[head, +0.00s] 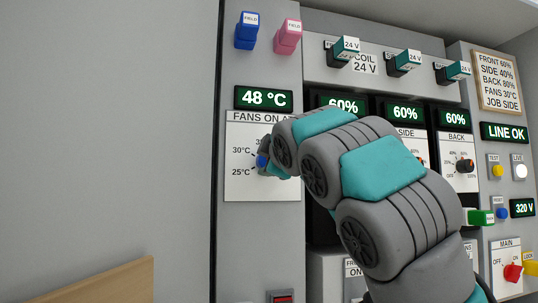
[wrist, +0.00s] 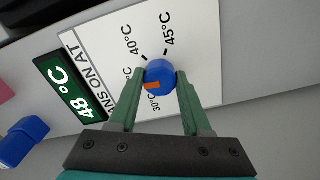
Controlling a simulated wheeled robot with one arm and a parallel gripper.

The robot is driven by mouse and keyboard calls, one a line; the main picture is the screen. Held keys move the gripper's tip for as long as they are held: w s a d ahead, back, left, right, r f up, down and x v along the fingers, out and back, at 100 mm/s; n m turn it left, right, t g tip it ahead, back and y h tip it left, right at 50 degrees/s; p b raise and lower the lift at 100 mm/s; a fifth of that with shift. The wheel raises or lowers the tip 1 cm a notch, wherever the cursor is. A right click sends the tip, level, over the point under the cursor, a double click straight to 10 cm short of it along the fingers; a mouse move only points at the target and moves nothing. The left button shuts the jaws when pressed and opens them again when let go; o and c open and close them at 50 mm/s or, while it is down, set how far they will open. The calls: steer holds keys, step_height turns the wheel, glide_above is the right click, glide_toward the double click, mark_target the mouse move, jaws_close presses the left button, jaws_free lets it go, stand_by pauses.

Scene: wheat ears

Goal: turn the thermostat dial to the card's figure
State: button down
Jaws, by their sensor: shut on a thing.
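The blue thermostat dial (head: 262,161) sits on the white "FANS ON AT" plate (head: 240,190), mostly hidden behind my gripper (head: 268,158) in the head view. In the wrist view the dial (wrist: 160,70) is between the two green fingers of my gripper (wrist: 160,82), which are shut on its sides. Its orange mark (wrist: 152,86) faces lower left, toward the 30°C print; the exact tick is hard to tell. The green display (head: 264,99) above reads 48 °C. The card (head: 496,80) at upper right reads FANS 30°C.
Blue (head: 247,31) and pink (head: 288,37) FIELD plugs are above the display. The BACK dial (head: 464,165), a MAIN switch (head: 512,272) and several buttons are to the right. My arm covers the middle panels. A plain grey wall is at left.

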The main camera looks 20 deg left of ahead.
steer(key=n, duration=1.2)
steer(key=shift+n+p, duration=0.4)
stand_by(0.3)
steer(key=shift+c, duration=1.8)
jaws_free()
steer(key=b+v, duration=0.2)
steer(key=v, duration=0.5)
steer(key=shift+s+d, duration=0.2)
steer(key=shift+s, duration=0.15)
